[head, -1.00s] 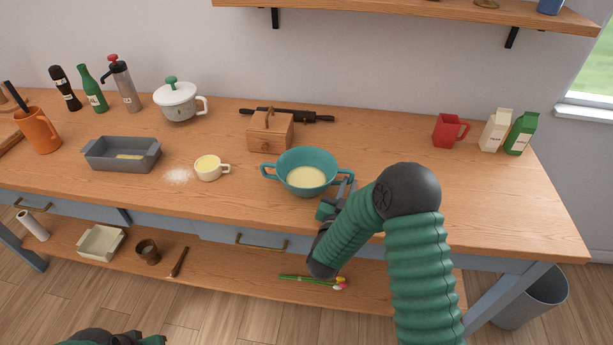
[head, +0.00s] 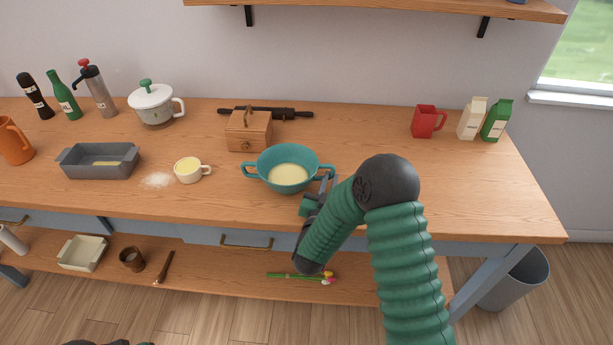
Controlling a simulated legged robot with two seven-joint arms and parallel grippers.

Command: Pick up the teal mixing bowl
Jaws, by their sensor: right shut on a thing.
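The teal mixing bowl (head: 287,167) has two side handles and holds a pale yellow content. It is upright at the front middle of the wooden counter; I cannot tell whether its base is clear of the top. My right gripper (head: 326,182) is at the bowl's right side, shut on its right handle. My forearm partly hides the fingers. Only a dark bit of what may be my left arm shows at the bottom left edge, and my left gripper is not in view.
A wooden box (head: 249,131) and a dark rolling pin (head: 266,113) lie behind the bowl. A cream cup (head: 188,170) and grey loaf tin (head: 98,162) stand to its left. Counter between bowl and mug is clear.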

